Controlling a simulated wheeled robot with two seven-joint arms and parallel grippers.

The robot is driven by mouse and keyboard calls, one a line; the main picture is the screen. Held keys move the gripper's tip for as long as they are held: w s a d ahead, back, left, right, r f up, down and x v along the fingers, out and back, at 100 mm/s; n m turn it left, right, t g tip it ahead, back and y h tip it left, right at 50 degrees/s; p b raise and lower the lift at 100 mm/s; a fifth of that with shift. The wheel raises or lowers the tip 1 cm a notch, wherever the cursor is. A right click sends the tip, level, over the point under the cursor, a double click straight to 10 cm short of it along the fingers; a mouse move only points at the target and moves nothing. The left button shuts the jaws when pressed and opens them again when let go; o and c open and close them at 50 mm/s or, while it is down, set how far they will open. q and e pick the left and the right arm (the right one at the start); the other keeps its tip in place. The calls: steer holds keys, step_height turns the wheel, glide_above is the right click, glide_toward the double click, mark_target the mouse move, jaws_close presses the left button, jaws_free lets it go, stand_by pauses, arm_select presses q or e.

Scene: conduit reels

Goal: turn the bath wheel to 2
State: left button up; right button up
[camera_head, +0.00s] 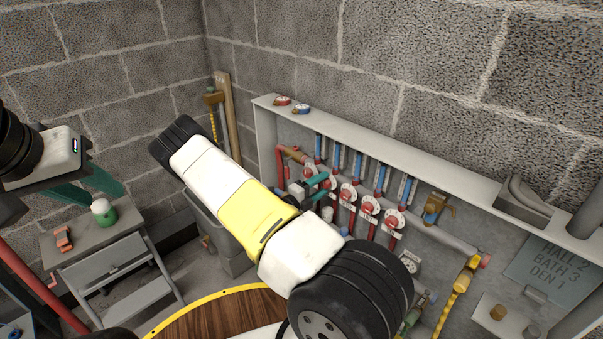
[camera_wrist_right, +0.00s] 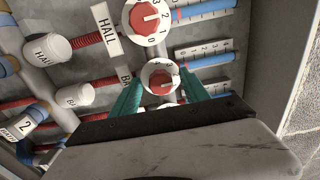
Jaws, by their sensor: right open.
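In the right wrist view the bath wheel (camera_wrist_right: 160,78), a red knob on a white numbered dial, lies between the teal fingers of my right gripper (camera_wrist_right: 158,92). The fingers are apart, one on each side; I cannot tell if they touch it. My left gripper (camera_head: 88,186) is open and empty at the far left.
The hall wheel (camera_wrist_right: 148,19) is close beside the bath wheel. More red wheels (camera_head: 369,206) follow to the right in the cabinet (camera_head: 265,125). A slate (camera_head: 552,268) reads HALL 2, BATH 3, DEN 1. A step stool (camera_head: 125,262) stands at left.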

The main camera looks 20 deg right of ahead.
steer(key=v, duration=0.7)
steer(key=shift+a, duration=0.3)
steer(key=shift+s, duration=0.1)
steer(key=s+a+r+m+g+y, duration=0.3)
steer(key=s+r+m+g+y, duration=0.8)
steer(key=m, duration=1.1)
steer(key=s+a+r+m+t+y, duration=0.4)
steer(key=s+a+r+m+t, duration=0.1)
steer(key=r+m, duration=0.4)
steer(key=s+a+r+m+t+y, duration=0.3)
steer(key=s+a+r+m+t, duration=0.2)
steer(key=r, duration=0.8)
steer(key=s+a+m, duration=0.2)
steer(key=m, duration=0.1)
steer(key=shift+s+m+y, duration=0.2)
steer(key=shift+m+y, duration=0.2)
steer(key=shift+r, duration=0.15)
